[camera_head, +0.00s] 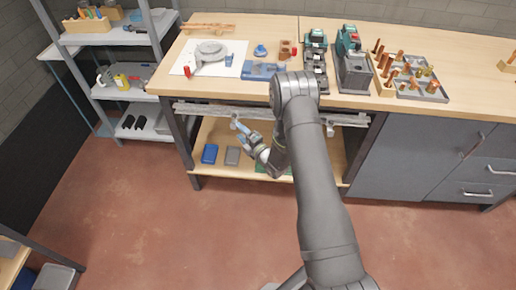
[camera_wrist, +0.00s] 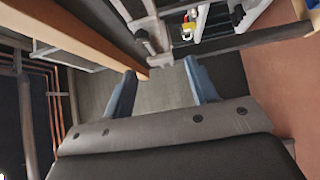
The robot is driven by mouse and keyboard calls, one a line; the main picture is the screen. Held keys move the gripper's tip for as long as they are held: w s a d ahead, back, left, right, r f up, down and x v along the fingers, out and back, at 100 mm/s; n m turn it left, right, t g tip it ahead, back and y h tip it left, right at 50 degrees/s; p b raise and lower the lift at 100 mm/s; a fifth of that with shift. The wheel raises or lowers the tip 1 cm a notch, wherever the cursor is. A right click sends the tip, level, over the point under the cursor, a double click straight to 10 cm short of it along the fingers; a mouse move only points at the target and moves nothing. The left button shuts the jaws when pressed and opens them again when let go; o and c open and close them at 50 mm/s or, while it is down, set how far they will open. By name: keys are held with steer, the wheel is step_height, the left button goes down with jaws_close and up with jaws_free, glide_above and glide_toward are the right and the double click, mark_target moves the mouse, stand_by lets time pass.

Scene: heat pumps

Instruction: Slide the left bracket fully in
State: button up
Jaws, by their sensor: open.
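A pale grey rail (camera_head: 265,114) runs along the bench front just under the worktop. The left bracket (camera_head: 235,119) is a small light piece at this rail, left of my arm; how far in it sits I cannot tell. My gripper (camera_head: 243,128) is right by it, below the worktop edge, its blue fingers pointing up and left. In the wrist view my gripper (camera_wrist: 161,85) is open, with two blue fingers apart and nothing clearly held between them. Whether the fingers touch the bracket cannot be told. A second bracket (camera_head: 331,125) shows at the rail right of my arm.
The wooden worktop (camera_head: 215,85) overhangs my gripper and carries pumps (camera_head: 353,65), copper fittings and a white sheet. Below, a lower shelf holds a blue box (camera_head: 209,153) and a grey box (camera_head: 233,156). A shelf rack (camera_head: 120,90) stands left.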

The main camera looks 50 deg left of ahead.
mark_target(234, 127)
steer(key=d, duration=1.2)
steer(key=a, duration=1.7)
steer(key=shift+s+a, duration=0.1)
steer(key=shift+a, duration=0.25)
